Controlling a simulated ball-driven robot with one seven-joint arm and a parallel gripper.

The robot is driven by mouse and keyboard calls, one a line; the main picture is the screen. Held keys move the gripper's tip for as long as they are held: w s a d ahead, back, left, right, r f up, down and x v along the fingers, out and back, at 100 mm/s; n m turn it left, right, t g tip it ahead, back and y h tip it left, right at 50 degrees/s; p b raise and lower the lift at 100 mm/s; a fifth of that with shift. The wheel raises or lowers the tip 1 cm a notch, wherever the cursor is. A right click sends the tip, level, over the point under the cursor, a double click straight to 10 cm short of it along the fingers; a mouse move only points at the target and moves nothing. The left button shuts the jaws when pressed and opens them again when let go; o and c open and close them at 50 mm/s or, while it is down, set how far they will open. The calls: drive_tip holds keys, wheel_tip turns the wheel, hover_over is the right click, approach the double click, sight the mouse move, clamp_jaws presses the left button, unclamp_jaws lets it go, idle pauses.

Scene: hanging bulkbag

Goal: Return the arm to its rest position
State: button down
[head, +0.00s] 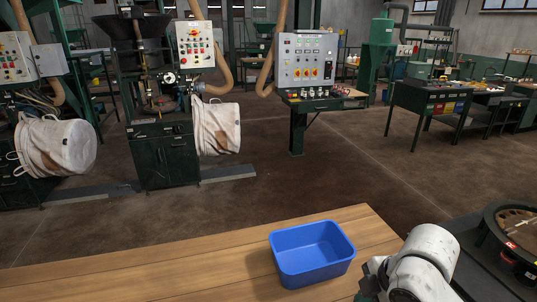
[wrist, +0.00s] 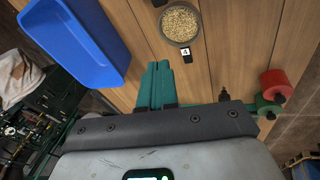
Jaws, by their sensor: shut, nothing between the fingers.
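My gripper (wrist: 158,66) shows in the wrist view as teal fingers pressed together, shut and empty, pointing over the wooden table. My white arm (head: 428,258) shows at the bottom right of the head view, to the right of the blue bin; the fingers are not clear there. The blue bin (head: 312,262) stands empty on the table, and its wall (wrist: 65,40) is to the left of the fingers in the wrist view.
A bowl of grain (wrist: 180,24) with a label marked 4 lies beyond the fingertips. A red cylinder (wrist: 278,82) and a green one (wrist: 268,106) are at the right. The wooden table (head: 180,250) is bare left of the bin. A dark round machine (head: 512,240) stands right of my arm.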

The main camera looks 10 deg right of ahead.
drive_tip(key=w+a+r+m+t+y, duration=0.2)
drive_tip(key=w+a+r+m, duration=0.15)
drive_tip(key=a, duration=0.55)
drive_tip(key=s+a+f+m, duration=0.3)
drive_tip(key=s+f+m, duration=0.3)
drive_tip(key=f+m, duration=0.1)
drive_tip(key=s+d+f+m+g+h, duration=0.1)
drive_tip(key=s+d+f+m, duration=0.1)
drive_tip(key=s, duration=0.5)
drive_tip(key=s+d+f+m+g+h, duration=0.1)
drive_tip(key=s+d+f+m+g, duration=0.1)
drive_tip(key=s+d+f, duration=0.2)
drive_tip(key=s+d+f+m+g+h, duration=0.1)
drive_tip(key=s+d+f, duration=0.3)
drive_tip(key=s, duration=0.6)
drive_tip(key=shift+s+f+m+h, duration=0.25)
drive_tip(key=shift+f+m+h, duration=0.2)
drive_tip(key=shift+m, duration=0.4)
drive_tip(key=c, duration=1.8)
unclamp_jaws()
